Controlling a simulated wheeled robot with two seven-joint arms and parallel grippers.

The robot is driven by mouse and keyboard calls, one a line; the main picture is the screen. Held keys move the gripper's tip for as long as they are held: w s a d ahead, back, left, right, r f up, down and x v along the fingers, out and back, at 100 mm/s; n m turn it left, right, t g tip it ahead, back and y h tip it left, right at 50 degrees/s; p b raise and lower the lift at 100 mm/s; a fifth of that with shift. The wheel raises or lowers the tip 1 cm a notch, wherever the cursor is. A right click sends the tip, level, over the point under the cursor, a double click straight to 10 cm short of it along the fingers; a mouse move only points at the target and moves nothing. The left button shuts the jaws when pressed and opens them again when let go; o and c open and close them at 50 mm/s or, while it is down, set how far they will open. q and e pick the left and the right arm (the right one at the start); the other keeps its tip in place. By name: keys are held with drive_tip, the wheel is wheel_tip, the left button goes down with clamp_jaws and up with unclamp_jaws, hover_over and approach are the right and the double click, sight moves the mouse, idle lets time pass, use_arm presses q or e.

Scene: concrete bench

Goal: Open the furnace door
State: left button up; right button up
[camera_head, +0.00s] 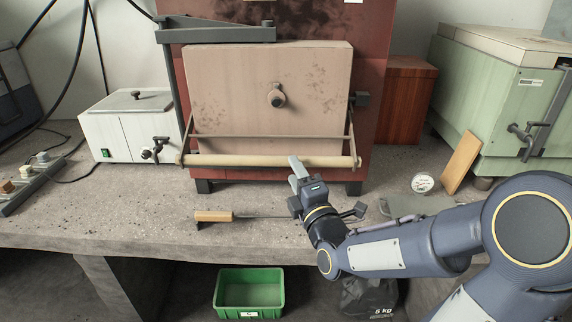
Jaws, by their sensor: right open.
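The furnace is a dark red box (372,100) standing on the bench. Its door (230,95) is a pale block with a round peephole knob in the middle, and it sits shut against the furnace front. A wooden bar handle (235,160) runs across below the door on a thin metal frame. My right gripper (296,168) is open, its fingers just at or in front of the handle's right part. I cannot tell whether they touch the bar. My left gripper is not in view.
A white box with a tap (125,130) stands left of the furnace, and a green cabinet (490,95) stands right. A wooden-handled tool (213,216) lies near the bench's front edge. A gauge (422,183) and wooden block (461,162) are at right. A green bin (248,311) is below.

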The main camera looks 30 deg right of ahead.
drive_tip(key=x, duration=0.5)
drive_tip(key=shift+w, duration=0.15)
clamp_jaws()
